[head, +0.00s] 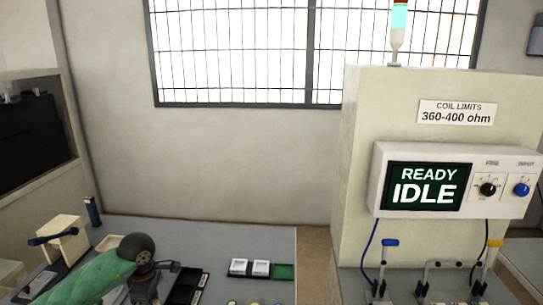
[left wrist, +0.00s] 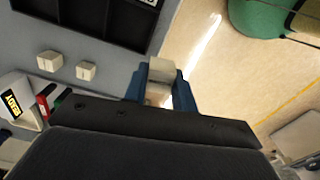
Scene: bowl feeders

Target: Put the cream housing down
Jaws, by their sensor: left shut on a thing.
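The cream housing (left wrist: 162,70) is a small pale block between the blue fingers of my left gripper (left wrist: 158,88) in the left wrist view. The gripper is shut on it. In that picture it lies over the line between the grey table top (left wrist: 115,77) and the tan floor; its height above the table is not clear. In the head view my green left arm reaches in at the lower left, and the fingers and the housing cannot be made out there. My right gripper is in neither view.
Two loose cream blocks (left wrist: 50,61) (left wrist: 86,71) lie on the table near a black compartment tray (left wrist: 90,22). A green tray (head: 284,271) stands on the table. A cream cabinet with a READY IDLE screen (head: 426,186) and blue and yellow levers stands right.

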